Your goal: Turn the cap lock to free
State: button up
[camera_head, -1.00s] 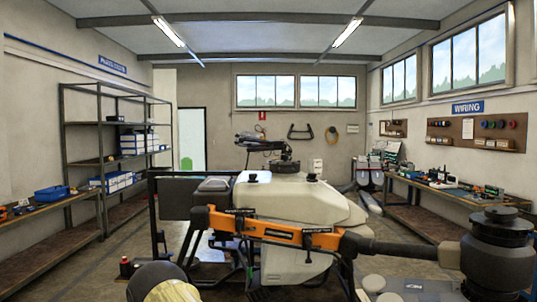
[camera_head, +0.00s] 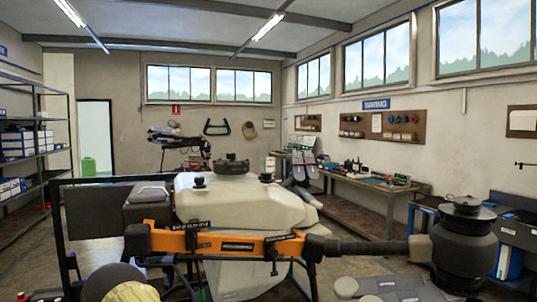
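A spray drone with a cream-white tank (camera_head: 240,200) and an orange arm (camera_head: 225,243) fills the lower middle of the head view. A large dark round cap (camera_head: 231,165) sits on top of the tank, toward its far side. Two small black knobs stand on the tank, one on the left (camera_head: 199,180) and one on the right (camera_head: 265,177). The lock on the cap is too small to make out, so its position cannot be told. My gripper is not in view.
A black rotor motor (camera_head: 465,245) ends the drone's arm at the right. A rounded grey and yellowish part (camera_head: 120,283) is at the bottom left. Shelving (camera_head: 35,130) stands left, and a workbench (camera_head: 370,190) runs along the right wall. A dark frame (camera_head: 60,235) borders the drone's left.

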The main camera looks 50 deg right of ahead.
aim_at(230, 157)
jog(key=z, duration=1.45)
